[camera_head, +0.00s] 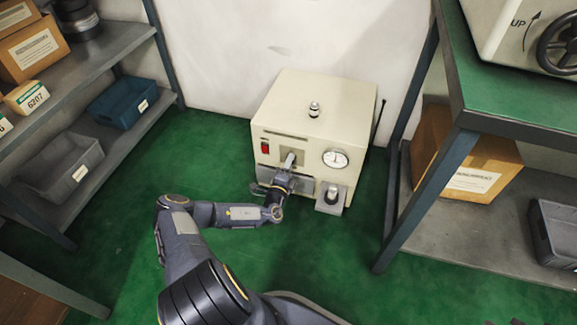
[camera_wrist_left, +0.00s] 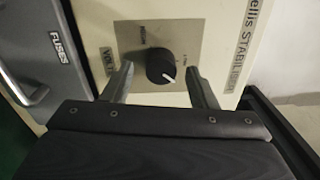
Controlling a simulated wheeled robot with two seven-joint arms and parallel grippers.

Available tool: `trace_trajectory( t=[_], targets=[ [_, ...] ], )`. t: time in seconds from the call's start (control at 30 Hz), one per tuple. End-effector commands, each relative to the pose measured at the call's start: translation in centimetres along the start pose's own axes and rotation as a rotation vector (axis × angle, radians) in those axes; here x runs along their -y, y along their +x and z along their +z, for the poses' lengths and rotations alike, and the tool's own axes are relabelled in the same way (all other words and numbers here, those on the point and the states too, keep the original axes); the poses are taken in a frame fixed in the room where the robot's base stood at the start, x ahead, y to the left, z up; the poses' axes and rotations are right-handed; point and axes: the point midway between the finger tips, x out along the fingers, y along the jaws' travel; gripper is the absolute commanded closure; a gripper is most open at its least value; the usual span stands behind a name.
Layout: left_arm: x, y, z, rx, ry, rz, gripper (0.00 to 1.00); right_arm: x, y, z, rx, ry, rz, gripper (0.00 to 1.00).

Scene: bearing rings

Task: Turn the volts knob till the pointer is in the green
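The volts knob is a black round knob (camera_wrist_left: 161,68) with a white mark, on a grey plate (camera_wrist_left: 150,38) on the front of a cream stabiliser box (camera_head: 340,100). In the head view my left gripper (camera_head: 290,162) is at the box front, and it hides the knob there. In the left wrist view the left gripper (camera_wrist_left: 160,85) is open, with one finger on each side of the knob and visible gaps to it. The round white dial (camera_head: 335,158) is on the box front to the right; its pointer is too small to read. My right gripper is not in view.
A red switch (camera_head: 265,147) is left of the knob plate. A grey holder with a dark round part (camera_head: 332,195) juts out below the dial. Shelves with cartons and bins (camera_head: 123,101) stand left, and a green-topped bench (camera_head: 520,110) stands right.

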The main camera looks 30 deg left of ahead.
Motion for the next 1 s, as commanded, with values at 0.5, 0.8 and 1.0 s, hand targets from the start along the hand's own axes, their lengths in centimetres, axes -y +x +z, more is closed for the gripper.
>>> trace_trajectory(
  t=[0.5, 0.8, 1.0],
  targets=[
    [0.3, -4.8, 0.1, 0.002, -0.001, 0.002, 0.47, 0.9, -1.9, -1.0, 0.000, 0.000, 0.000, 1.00],
    [0.1, -7.8, 0.0, 0.001, 0.000, 0.000, 0.47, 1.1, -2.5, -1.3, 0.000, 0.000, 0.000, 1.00],
    [0.0, -7.8, 0.0, 0.000, 0.000, -0.001, 0.47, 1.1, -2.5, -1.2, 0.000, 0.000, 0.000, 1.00]
  ],
)
